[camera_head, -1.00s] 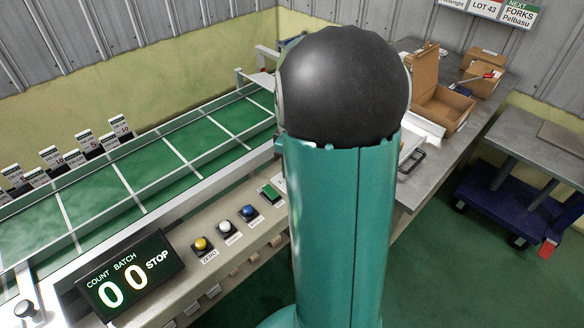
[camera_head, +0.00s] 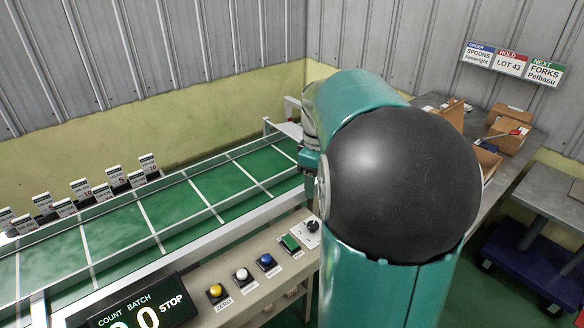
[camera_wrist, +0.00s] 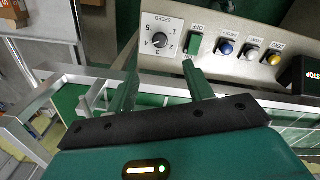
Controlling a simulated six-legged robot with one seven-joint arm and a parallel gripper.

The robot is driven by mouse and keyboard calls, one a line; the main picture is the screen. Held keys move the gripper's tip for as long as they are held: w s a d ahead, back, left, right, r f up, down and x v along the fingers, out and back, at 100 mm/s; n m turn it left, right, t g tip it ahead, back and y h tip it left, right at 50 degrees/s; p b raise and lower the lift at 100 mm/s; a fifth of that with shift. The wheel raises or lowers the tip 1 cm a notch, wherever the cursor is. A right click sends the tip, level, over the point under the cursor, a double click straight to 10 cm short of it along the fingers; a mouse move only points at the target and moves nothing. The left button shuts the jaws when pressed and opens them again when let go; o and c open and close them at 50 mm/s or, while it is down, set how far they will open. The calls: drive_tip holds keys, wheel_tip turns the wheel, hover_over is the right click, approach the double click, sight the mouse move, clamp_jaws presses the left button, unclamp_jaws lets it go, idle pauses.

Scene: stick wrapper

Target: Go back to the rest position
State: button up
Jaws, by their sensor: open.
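My gripper (camera_wrist: 158,78) shows in the wrist view with its two green fingers apart and nothing between them. It is above the near edge of the conveyor, with the control panel (camera_wrist: 215,52) beyond its fingertips. The right fingertip appears close to the green button (camera_wrist: 194,43) in that view; I cannot tell whether they touch. In the head view my arm's large black joint and teal links fill the right of the middle, and the fingers are hidden or too small to tell.
A green conveyor (camera_head: 180,205) runs along the left with a control panel (camera_head: 265,275) in front. The display (camera_head: 140,308) reads STOP. Small labelled cards (camera_head: 102,192) stand behind the belt. Cardboard boxes (camera_head: 508,130) sit on a grey bench at right.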

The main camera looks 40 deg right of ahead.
drive_tip(key=s+a+r+m+t, duration=0.1)
drive_tip(key=s+a+t, duration=0.1)
drive_tip(key=a, duration=0.6)
drive_tip(key=s+a+r+m+t, duration=0.1)
drive_tip(key=s+a+m, duration=0.1)
drive_tip(key=s+a, duration=0.3)
drive_tip(key=s+a+r+m+t, duration=0.1)
drive_tip(key=s+a, duration=0.3)
drive_tip(key=a, duration=0.9)
drive_tip(key=shift+a+m+t, duration=0.2)
drive_tip(key=shift+m+t, duration=0.2)
drive_tip(key=shift+t, duration=0.4)
drive_tip(key=shift+r, duration=0.1)
